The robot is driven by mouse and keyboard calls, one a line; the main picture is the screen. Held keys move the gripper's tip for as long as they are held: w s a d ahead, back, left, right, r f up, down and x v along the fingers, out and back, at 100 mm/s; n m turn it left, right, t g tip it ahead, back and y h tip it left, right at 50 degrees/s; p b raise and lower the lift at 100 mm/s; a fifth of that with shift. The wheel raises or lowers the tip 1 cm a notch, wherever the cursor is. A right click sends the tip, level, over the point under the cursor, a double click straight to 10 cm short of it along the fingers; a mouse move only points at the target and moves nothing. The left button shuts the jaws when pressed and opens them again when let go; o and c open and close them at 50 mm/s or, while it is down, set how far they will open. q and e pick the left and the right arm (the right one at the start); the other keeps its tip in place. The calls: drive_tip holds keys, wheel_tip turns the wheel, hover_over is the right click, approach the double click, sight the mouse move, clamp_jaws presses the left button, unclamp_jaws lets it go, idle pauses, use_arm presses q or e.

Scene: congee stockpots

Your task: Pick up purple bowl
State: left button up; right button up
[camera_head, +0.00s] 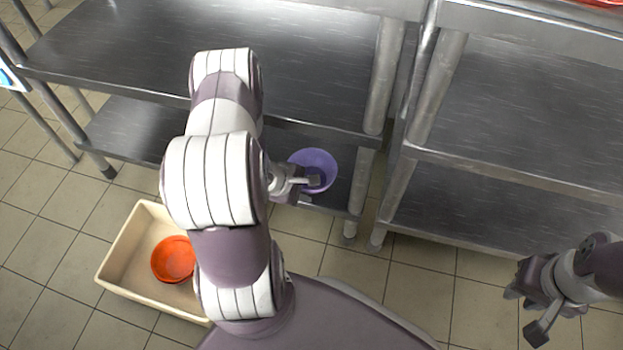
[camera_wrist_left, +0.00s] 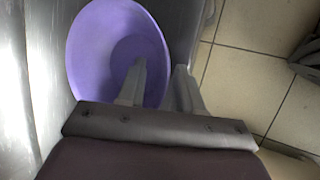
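The purple bowl (camera_head: 314,160) is upright at the front edge of the lower shelf of the left table, right of my left arm. It fills the upper left of the left wrist view (camera_wrist_left: 88,50). My left gripper (camera_head: 314,181) is at the bowl's near rim. In the left wrist view, one finger is over the inside of the bowl and the other is outside its right rim, with a gap between the fingers (camera_wrist_left: 160,68). Whether either finger touches the rim is unclear. My right gripper (camera_head: 526,312) is open and empty at the lower right, away from the bowl.
A cream bin (camera_head: 120,250) on the tiled floor holds an orange bowl (camera_head: 173,259). The left steel table's upper shelf (camera_head: 310,60) overhangs the lower shelf (camera_head: 130,130). A leg (camera_head: 384,75) stands right of the purple bowl. A second steel table (camera_head: 530,110) is at right.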

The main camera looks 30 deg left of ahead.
use_arm(q)
clamp_jaws()
drive_tip(key=shift+r, duration=0.1)
